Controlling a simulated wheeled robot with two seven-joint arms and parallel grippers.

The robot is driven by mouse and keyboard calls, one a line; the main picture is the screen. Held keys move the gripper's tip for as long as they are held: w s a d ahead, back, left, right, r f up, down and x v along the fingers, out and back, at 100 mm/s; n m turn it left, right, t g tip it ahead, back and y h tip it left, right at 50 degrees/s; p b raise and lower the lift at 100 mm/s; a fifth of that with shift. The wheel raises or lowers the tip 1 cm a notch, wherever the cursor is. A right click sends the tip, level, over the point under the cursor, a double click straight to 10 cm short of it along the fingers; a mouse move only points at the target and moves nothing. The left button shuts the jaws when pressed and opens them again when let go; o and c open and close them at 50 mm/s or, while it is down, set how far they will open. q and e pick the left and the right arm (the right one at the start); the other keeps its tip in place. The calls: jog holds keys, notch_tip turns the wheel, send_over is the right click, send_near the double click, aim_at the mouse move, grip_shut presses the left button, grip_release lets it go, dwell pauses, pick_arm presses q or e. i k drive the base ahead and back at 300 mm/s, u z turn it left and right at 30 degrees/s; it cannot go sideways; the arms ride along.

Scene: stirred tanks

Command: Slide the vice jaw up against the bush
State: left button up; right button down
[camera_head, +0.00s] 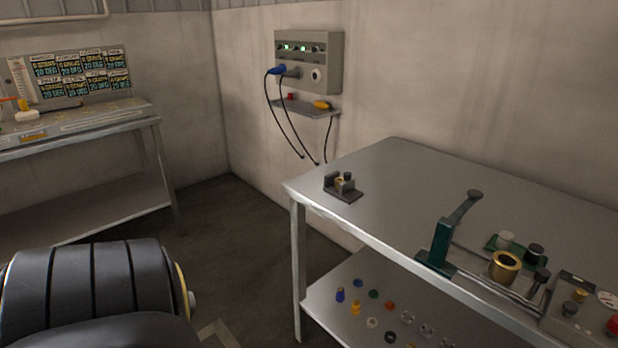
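A small dark vice (343,188) sits on the near left end of the metal table in the head view. It has upright blocks on a flat base, with a small brass-coloured piece (341,182) between them, which looks like the bush. The vice is too small in view to tell whether its jaw touches the bush. A dark knob (347,176) shows at its right. Neither of my grippers is in view. A black ribbed part, which looks like one of my arm links, fills the lower left corner.
The metal table (400,165) is clear behind the vice. A green lever press (440,246), a brass ring (504,266) and a control box (580,318) stand to the right. Small coloured parts lie on the lower shelf (335,290). A wall panel (308,60) trails cables.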

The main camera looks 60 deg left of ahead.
aim_at(349, 184)
jog(key=u, duration=1.7)
jog(key=k, duration=0.95)
jog(key=z, duration=1)
jog(key=i, duration=0.95)
jog(key=u, duration=0.2)
